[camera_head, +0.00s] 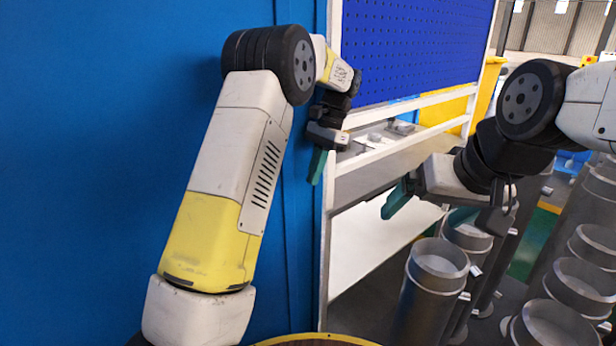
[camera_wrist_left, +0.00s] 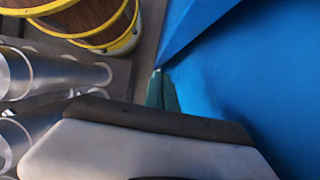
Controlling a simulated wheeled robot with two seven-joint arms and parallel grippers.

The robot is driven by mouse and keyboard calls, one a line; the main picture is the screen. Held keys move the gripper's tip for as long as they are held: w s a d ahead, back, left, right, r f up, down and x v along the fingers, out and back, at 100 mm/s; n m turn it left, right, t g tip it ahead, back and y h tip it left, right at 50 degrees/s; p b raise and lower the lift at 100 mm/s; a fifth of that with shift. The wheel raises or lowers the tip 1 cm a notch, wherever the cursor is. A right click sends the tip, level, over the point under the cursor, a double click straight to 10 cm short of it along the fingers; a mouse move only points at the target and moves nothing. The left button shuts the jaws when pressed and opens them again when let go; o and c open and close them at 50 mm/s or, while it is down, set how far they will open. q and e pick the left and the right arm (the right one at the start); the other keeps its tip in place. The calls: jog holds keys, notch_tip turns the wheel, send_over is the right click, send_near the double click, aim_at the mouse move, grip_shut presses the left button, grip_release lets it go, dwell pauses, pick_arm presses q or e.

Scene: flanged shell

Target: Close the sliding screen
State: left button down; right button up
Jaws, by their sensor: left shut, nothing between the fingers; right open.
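A large plain blue panel (camera_head: 100,150), which looks like the sliding screen, fills the left of the head view. Its right edge stands beside the white upright of a rack frame (camera_head: 328,240). My left gripper (camera_head: 318,166) is shut and empty, its teal fingers pointing down at that edge. In the left wrist view the fingers (camera_wrist_left: 162,92) lie against or close to a blue surface (camera_wrist_left: 230,70); I cannot tell whether they touch. My right gripper (camera_head: 430,208) is open and empty, in front of the rack and above metal cylinders.
A blue perforated board (camera_head: 415,45) hangs in the rack above a grey shelf (camera_head: 385,145) with small parts. Several metal cylinders (camera_head: 430,290) stand at the lower right. A brown barrel with yellow bands (camera_wrist_left: 90,20) shows in the left wrist view.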

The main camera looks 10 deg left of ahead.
pick_arm(q)
jog(key=shift+s+a, duration=1.45)
jog(key=shift+s+a, duration=0.1)
